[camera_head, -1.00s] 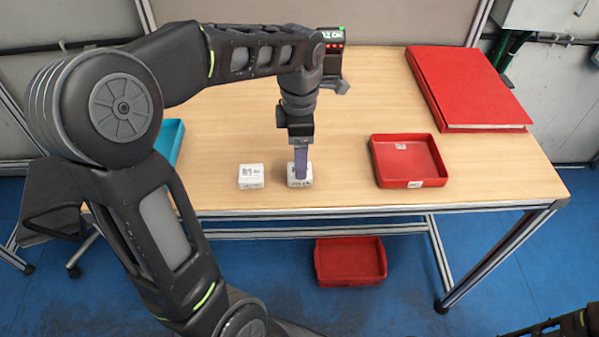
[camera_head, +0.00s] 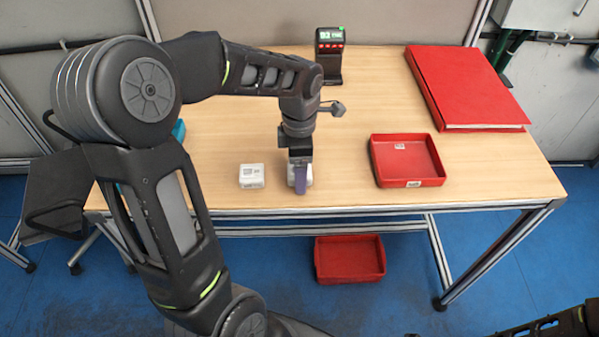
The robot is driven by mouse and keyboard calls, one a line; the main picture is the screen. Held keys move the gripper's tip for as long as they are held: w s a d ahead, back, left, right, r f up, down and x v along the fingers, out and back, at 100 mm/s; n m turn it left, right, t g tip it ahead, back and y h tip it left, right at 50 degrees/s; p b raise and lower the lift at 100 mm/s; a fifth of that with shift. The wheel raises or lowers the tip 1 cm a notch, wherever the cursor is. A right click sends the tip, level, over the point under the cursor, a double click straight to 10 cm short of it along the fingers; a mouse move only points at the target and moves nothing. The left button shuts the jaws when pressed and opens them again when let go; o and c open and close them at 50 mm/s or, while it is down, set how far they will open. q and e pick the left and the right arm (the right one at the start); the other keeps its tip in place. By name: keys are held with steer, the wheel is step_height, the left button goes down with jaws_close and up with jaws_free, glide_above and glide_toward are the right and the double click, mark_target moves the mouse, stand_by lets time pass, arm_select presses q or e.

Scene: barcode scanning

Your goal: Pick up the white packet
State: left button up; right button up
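Two small white packets lie near the front edge of the wooden table. One white packet (camera_head: 252,176) stands free, with a printed label on top. The other white packet (camera_head: 309,175) is right under my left gripper (camera_head: 300,180), which points down and hides most of it. One purple-grey finger covers the packet's front, and white shows on both sides of it. The fingers are seen nearly edge-on, so I cannot tell whether they are open or pressed on the packet. My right gripper is out of view.
A red tray (camera_head: 432,178) sits right of the packets. A scanner with a lit display (camera_head: 329,50) stands at the back. A teal bin (camera_head: 179,130) is mostly behind my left arm. Another red bin (camera_head: 350,273) is below the table.

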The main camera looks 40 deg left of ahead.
arm_select(q)
steer(key=c, duration=1.6)
steer(key=shift+r, duration=0.1)
step_height(320, 180, up, 10)
steer(key=shift+b, duration=0.55)
